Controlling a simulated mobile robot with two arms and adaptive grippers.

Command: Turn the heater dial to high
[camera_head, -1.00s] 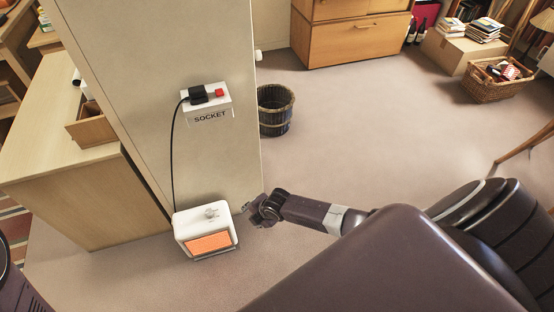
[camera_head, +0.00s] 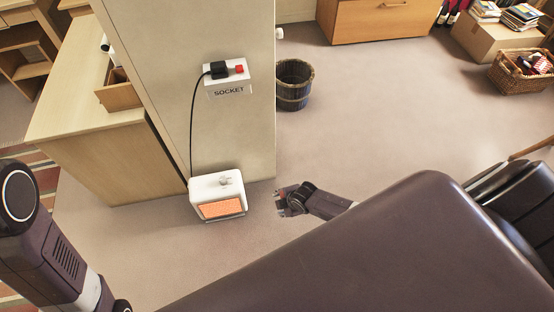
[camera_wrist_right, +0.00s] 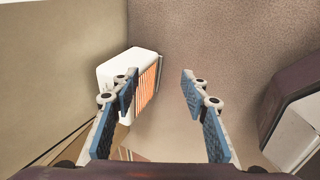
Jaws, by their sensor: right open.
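The white heater (camera_head: 207,188) stands on the floor against the foot of the wall panel, with an orange grille on its front. Its small pale dial (camera_head: 224,180) is on the top; its setting is too small to read. My right gripper (camera_head: 280,201) is just right of the heater, apart from it. In the right wrist view my right gripper (camera_wrist_right: 160,88) is open and empty, and the heater (camera_wrist_right: 112,68) lies beyond its left finger. The dial cannot be made out there. My left arm shows at the left edge of the head view, but its gripper is out of sight.
A black cord (camera_head: 192,120) runs from the heater up to the wall socket (camera_head: 243,78), which has a red switch. A wooden desk (camera_head: 110,165) stands to the left. A dark basket (camera_head: 293,92) is behind on the right. Carpet around the heater's front and right is clear.

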